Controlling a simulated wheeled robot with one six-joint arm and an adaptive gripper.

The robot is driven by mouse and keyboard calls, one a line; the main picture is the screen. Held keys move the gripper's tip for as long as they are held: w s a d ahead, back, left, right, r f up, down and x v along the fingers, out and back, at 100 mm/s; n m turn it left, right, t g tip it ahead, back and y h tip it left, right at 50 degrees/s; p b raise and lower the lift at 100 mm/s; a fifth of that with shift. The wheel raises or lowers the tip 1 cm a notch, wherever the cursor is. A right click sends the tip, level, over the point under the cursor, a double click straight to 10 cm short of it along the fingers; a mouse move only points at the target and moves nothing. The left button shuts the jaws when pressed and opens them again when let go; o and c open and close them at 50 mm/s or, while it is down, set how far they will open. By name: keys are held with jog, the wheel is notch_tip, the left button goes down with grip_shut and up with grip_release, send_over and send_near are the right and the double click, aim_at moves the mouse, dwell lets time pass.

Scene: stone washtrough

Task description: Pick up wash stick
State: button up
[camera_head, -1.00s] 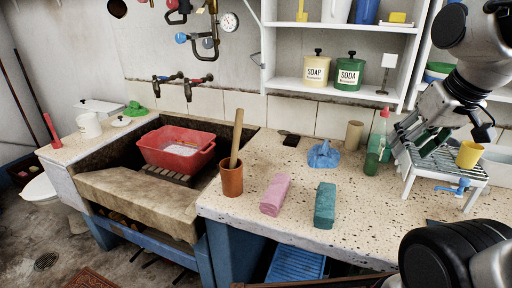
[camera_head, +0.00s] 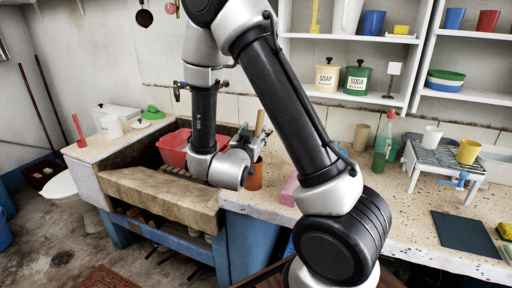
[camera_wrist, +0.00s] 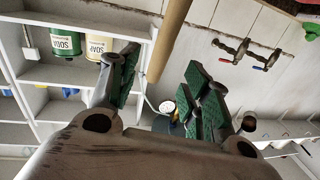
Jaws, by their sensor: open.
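The wash stick is a plain wooden rod (camera_head: 260,122) standing tilted out of a terracotta cup (camera_head: 257,176) on the speckled counter. Its top shows above my gripper in the head view. In the wrist view the wooden rod (camera_wrist: 170,40) runs up from near the space between my green-padded fingers. My gripper (camera_head: 243,138) is at the stick, just left of it in the head view. In the wrist view my gripper (camera_wrist: 163,92) has its fingers wide apart. The fingers do not visibly press on the rod. The cup is partly hidden by my wrist.
A red basin (camera_head: 174,148) sits in the stone trough (camera_head: 150,195) to the left. A pink block (camera_head: 289,188) is partly hidden by my arm. A green bottle (camera_head: 384,142), a beige cylinder (camera_head: 361,137) and a metal rack (camera_head: 440,160) stand to the right. Shelves (camera_head: 340,95) hang behind.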

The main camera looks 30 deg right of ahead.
aim_at(259, 126)
jog(key=x, duration=0.7)
jog(key=shift+w+d, duration=0.2)
grip_shut()
